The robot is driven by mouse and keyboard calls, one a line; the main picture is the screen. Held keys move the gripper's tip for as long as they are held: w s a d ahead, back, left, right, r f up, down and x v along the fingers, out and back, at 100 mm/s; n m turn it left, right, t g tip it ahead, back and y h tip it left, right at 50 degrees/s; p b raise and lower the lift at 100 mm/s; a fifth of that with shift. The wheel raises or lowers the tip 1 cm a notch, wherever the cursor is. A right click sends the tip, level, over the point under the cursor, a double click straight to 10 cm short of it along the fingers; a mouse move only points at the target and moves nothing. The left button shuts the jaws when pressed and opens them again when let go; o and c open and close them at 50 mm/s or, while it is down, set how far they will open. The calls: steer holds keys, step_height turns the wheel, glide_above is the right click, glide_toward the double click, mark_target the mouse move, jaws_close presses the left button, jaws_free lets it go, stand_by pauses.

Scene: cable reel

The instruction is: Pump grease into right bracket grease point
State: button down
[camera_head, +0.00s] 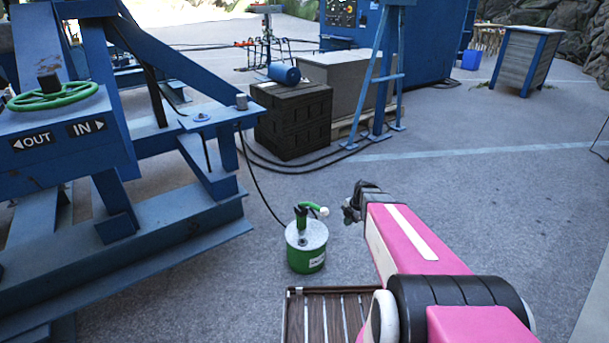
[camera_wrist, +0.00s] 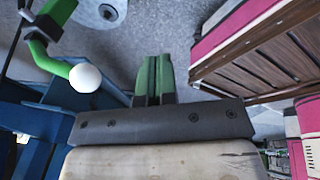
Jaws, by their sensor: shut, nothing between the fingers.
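The grease pump, a green bucket with a grey lid (camera_head: 306,258), stands on the ground in the head view. Its green lever ends in a white knob (camera_head: 323,212), which is large in the wrist view (camera_wrist: 85,78). My gripper (camera_head: 350,212) is right of the knob in the head view. In the wrist view its green fingers (camera_wrist: 154,72) are together and empty, apart from the knob. A black hose (camera_head: 262,190) runs from the pump up toward the blue bracket (camera_head: 205,118) of the reel frame. The grease point and hose end cannot be made out clearly.
The blue reel frame (camera_head: 150,245) with a green handwheel (camera_head: 52,96) fills the left. A slatted brown platform (camera_head: 328,290) is low in front. Dark crates (camera_head: 293,125) with a blue cylinder (camera_head: 284,73) stand behind. Open ground lies to the right.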

step_height(320, 180, up, 16)
steer(key=g+h, duration=0.2)
glide_above(325, 208)
steer(key=w+d, duration=0.2)
steer(key=d, duration=0.1)
steer(key=shift+w+a+r, duration=0.3)
steer(key=shift+w+a, duration=0.05)
steer(key=f, duration=0.4)
steer(key=s+a+f, duration=0.1)
steer(key=f, duration=0.4)
steer(key=s+a+f, duration=0.1)
steer(key=f, duration=0.3)
steer(key=shift+f, duration=0.4)
steer(key=shift+s+d, duration=0.1)
